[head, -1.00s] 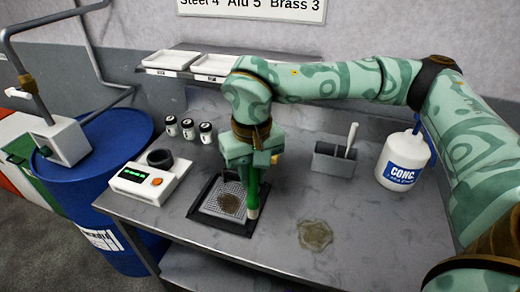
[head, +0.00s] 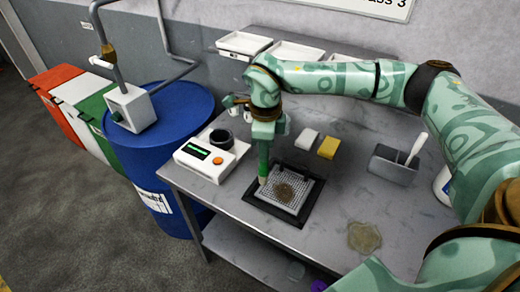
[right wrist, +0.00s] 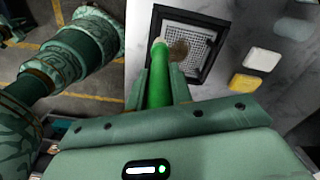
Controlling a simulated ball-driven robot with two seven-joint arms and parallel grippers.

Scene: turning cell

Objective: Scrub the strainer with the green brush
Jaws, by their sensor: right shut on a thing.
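The strainer (head: 303,192) is a square grey mesh lying in a black frame (head: 272,213) on the bench. A round brown patch of dirt (head: 284,191) lies on its mesh, and the strainer also shows in the right wrist view (right wrist: 180,27). My right gripper (head: 264,142) is shut on the green brush (head: 263,160) and holds it nearly upright. The pale brush tip is over the strainer's left edge, beside the brown patch. In the right wrist view the green brush (right wrist: 158,85) points toward the strainer; contact is unclear. My left gripper does not show.
A scale (head: 204,157) with a dark cup stands left of the strainer. A white block (head: 307,139) and a yellow sponge (head: 328,147) lie behind it. A grey holder (head: 390,167) and a brownish stain (head: 364,237) are to the right. A blue drum (head: 165,125) stands beyond the bench's left end.

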